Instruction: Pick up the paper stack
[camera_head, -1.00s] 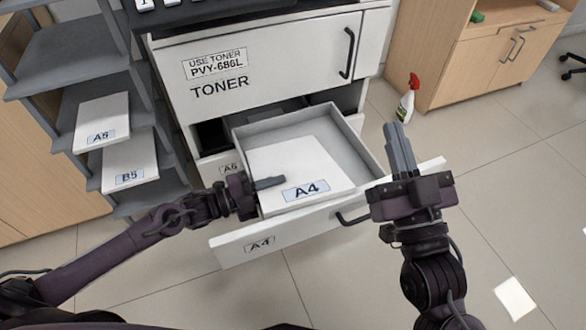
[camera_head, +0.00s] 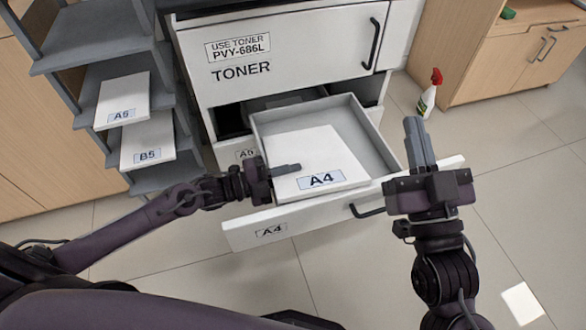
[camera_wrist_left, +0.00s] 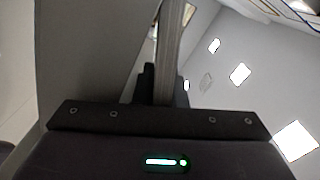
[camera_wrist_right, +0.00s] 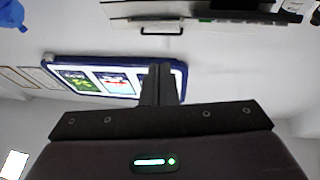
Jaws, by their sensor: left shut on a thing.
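The white A4 paper stack (camera_head: 318,155) lies in the open A4 drawer (camera_head: 372,138), with its blue-edged label facing me. My left gripper (camera_head: 286,169) is at the stack's left edge, one finger lying over its top. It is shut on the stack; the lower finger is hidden. In the left wrist view a large grey surface fills the left side beside the finger (camera_wrist_left: 170,50). My right gripper (camera_head: 418,142) points up to the right of the drawer, its fingers together and nothing between them.
The drawer's front panel (camera_head: 300,228) and black handle (camera_head: 366,211) stick out towards me. A grey shelf with A5 (camera_head: 122,98) and B5 (camera_head: 147,140) stacks stands at left. A spray bottle (camera_head: 428,96) stands on the floor at back right.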

